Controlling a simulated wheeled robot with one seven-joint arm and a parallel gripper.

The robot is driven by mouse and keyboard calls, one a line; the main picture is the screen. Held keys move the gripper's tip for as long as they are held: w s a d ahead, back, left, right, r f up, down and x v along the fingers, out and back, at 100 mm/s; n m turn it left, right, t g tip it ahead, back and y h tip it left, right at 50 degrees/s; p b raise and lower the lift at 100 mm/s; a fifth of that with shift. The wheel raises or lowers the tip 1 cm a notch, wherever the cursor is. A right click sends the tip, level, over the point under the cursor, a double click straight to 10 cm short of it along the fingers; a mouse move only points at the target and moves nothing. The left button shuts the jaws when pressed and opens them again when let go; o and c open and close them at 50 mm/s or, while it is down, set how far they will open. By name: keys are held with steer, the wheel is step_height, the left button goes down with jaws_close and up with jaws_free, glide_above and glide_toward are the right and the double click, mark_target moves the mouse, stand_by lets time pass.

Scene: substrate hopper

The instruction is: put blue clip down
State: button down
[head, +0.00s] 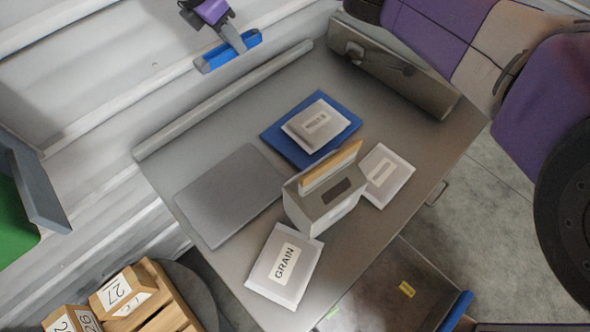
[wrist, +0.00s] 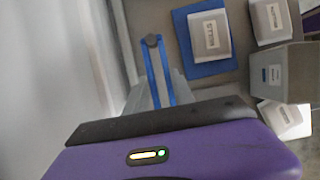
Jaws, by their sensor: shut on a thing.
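The blue clip (head: 232,52) is a long blue bar held between the fingers of my gripper (head: 236,42) at the top of the head view. It appears beyond the table's raised back-left edge, against the pale ribbed wall. In the wrist view the clip (wrist: 158,72) points away from my gripper (wrist: 155,90), between the grey fingers. My gripper is shut on it. The clip looks clear of the table; its exact height cannot be told.
On the grey table (head: 160,178) are a blue mat (head: 275,135) bearing a packet, a bare grey mat (head: 230,195), a grey hopper box (head: 325,205), a white packet (head: 386,175) and a GRAIN packet (head: 282,265). A metal box (head: 390,65) stands at the back. Numbered wooden blocks (head: 125,290) sit lower left.

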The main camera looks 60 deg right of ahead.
step_height(320, 180, down, 24)
steer(key=b, duration=0.4)
steer(key=shift+b, duration=0.35)
steer(key=shift+f, duration=0.1)
steer(key=c, duration=1.1)
jaws_free()
